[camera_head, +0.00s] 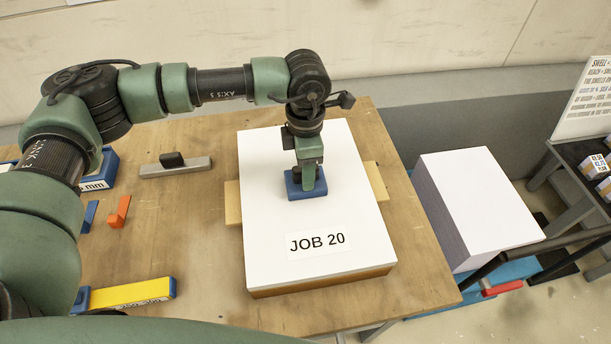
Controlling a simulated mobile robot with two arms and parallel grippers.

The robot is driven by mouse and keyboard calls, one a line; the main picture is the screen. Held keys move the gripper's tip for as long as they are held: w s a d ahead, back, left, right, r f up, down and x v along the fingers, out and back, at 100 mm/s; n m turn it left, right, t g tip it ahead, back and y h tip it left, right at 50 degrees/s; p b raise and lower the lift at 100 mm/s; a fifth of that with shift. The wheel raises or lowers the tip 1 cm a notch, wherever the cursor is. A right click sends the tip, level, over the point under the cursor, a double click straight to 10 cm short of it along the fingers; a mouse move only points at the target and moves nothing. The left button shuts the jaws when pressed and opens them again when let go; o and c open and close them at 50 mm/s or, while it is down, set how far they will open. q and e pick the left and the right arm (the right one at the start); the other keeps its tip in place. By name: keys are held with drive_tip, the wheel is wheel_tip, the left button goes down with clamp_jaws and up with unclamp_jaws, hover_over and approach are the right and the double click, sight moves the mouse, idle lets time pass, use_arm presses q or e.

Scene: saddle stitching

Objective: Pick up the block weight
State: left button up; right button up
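A blue block with a dark knob, which looks like the block weight (315,190), sits on top of the white paper stack (270,215) marked JOB 20. My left gripper (308,180) comes down from above, right at the knob. Its green finger covers part of the knob and the block's top. I cannot tell whether the fingers are closed on the knob or only around it. The block appears to rest flat on the paper. My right gripper is not in view.
The wooden table (410,270) also holds a grey bar with a black knob (175,167), an orange piece (119,212) and a yellow-and-blue tool (135,294) on the left. A tall white stack (480,200) stands right of the table. The table's front right is clear.

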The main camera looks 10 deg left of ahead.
use_arm(q)
clamp_jaws()
drive_tip(key=shift+r, duration=0.1)
idle(1.2)
drive_tip(key=shift+w+r, duration=0.1)
drive_tip(key=shift+w, duration=0.05)
